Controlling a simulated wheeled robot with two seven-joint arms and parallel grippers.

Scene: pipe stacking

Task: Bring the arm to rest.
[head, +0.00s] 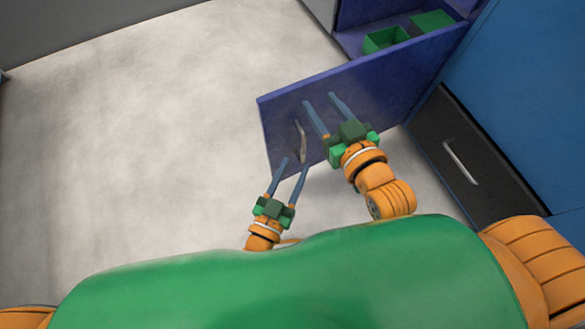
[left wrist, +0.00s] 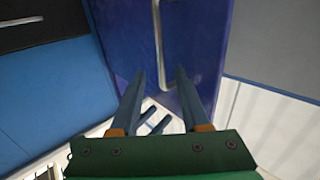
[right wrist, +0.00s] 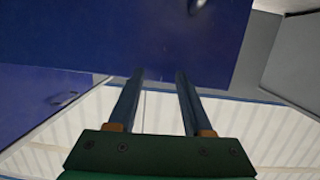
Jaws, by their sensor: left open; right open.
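A purple-blue cabinet door (head: 375,90) stands swung open in the head view, with a thin metal handle (head: 301,138) on its face. My left gripper (head: 294,162) is open, its fingers pointing at the door just below the handle. In the left wrist view the handle (left wrist: 158,40) shows ahead, between the lines of the two fingers; I cannot tell whether they touch it. My right gripper (head: 319,99) is open and empty, its fingertips at or close to the door face. The door (right wrist: 130,30) fills the upper right wrist view.
The open cabinet holds green boxes (head: 385,39) behind the door. A dark drawer front (head: 465,150) with a metal handle is at the right, beside blue panels (head: 530,80). The pale floor (head: 150,130) at left is clear.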

